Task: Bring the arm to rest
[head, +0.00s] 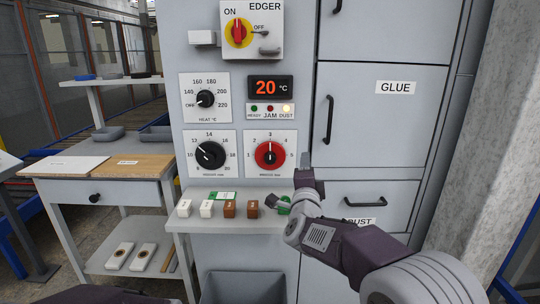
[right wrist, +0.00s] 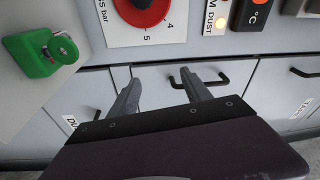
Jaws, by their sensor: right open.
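My right arm reaches in from the lower right in the head view, over the front of the machine. Its gripper (head: 305,162) points up near the red pressure dial (head: 270,154), in front of the grey cabinet doors. In the right wrist view its two fingers (right wrist: 158,92) stand apart with nothing between them. A green block with a round knob (right wrist: 45,52) lies to the left of the fingers there; it is partly hidden behind my arm in the head view (head: 285,205). My left gripper is out of view.
A narrow shelf (head: 215,227) under the dials holds several small white and brown blocks (head: 229,209). The GLUE door (head: 396,110) and the DUST drawer (head: 380,192) have protruding handles. A side table (head: 90,170) with boards stands left. A concrete pillar (head: 490,140) stands right.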

